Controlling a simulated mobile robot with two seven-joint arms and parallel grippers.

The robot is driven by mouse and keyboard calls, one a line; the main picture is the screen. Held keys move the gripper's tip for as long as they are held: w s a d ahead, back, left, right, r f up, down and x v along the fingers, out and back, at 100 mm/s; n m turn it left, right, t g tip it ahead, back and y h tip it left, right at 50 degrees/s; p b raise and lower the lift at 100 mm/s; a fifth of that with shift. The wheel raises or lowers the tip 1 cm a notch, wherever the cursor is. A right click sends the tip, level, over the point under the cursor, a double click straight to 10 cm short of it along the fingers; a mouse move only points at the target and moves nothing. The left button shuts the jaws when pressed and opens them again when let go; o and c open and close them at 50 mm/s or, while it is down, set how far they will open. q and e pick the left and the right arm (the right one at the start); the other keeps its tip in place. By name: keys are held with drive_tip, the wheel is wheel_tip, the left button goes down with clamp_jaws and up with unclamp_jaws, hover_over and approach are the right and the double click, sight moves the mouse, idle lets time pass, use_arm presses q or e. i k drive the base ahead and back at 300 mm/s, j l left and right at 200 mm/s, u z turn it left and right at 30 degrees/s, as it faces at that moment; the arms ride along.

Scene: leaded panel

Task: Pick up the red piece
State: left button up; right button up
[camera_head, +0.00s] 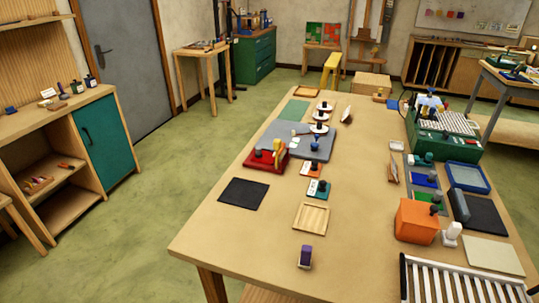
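A low red tray or block (254,166) sits on the left half of the long wooden table, by the corner of a grey board. A dark knob and a yellow upright thing (279,150) show on or against it. I cannot tell for certain which of these is the red piece. Neither of my grippers is in view.
The wooden table (240,228) has free room at its front left and middle. A black mat (243,194), a wooden tray (311,217) and a purple-topped block (305,256) lie there. An orange box (414,222), a white rack and a green machine (430,141) crowd the right side.

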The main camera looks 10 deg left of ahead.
sight(259, 157)
drive_tip(key=i+j+z, duration=0.1)
drive_tip(key=j+z, duration=0.25)
drive_tip(key=j, duration=0.35)
drive_tip(key=j+z, duration=0.3)
drive_tip(key=j, duration=0.35)
drive_tip(key=k+j+z, duration=0.1)
drive_tip(key=j+z, duration=0.25)
drive_tip(key=j, duration=0.3)
drive_tip(key=j+z, duration=0.25)
drive_tip(key=j, duration=0.3)
drive_tip(key=k+j+z, duration=0.1)
drive_tip(key=j+z, duration=0.15)
drive_tip(key=j, duration=0.25)
drive_tip(key=j+z, duration=0.3)
drive_tip(key=j, duration=0.2)
drive_tip(key=j+z, duration=0.25)
drive_tip(key=j, duration=0.3)
